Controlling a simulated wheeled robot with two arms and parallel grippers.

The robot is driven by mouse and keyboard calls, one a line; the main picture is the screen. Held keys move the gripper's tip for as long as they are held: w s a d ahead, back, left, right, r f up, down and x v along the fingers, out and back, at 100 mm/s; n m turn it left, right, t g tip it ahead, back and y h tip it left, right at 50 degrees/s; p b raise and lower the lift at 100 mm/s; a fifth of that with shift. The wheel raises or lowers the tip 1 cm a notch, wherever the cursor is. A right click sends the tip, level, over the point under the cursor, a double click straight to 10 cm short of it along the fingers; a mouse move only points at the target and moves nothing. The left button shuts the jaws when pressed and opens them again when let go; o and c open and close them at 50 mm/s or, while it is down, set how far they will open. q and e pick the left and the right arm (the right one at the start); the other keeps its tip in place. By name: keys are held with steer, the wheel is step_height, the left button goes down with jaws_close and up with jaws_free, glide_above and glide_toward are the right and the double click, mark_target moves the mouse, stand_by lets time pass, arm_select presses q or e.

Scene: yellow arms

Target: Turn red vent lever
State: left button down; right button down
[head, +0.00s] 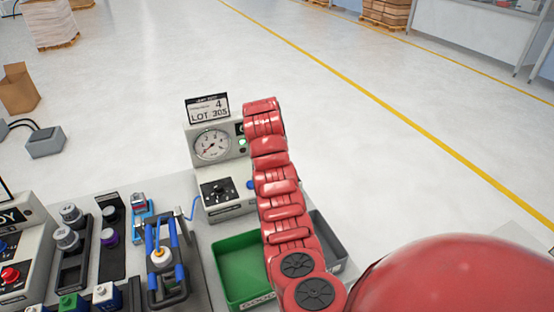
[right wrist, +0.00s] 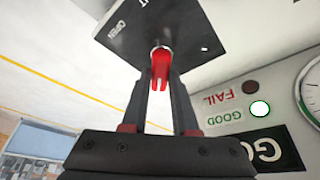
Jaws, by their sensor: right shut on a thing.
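In the right wrist view the red vent lever (right wrist: 160,68) hangs from a round pivot on a black plate (right wrist: 150,30) marked OPEN. My right gripper (right wrist: 161,75) is shut on the lever, with one dark finger on each side of it. In the head view my red right arm reaches forward to the grey test station (head: 212,128). The arm hides the lever and my right gripper there. My left gripper is in neither view.
The station carries a gauge (head: 212,146), a LOT 305 sign (head: 208,109) and a black switch panel (head: 219,189). A green bin (head: 232,262) lies below, beside a grey bin (head: 329,242). A blue-handled fixture (head: 166,262) and racks stand left.

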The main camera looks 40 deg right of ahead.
steer(key=shift+f, duration=0.1)
steer(key=c, duration=0.7)
jaws_free()
steer(key=v, duration=1.7)
steer(key=shift+r, duration=0.3)
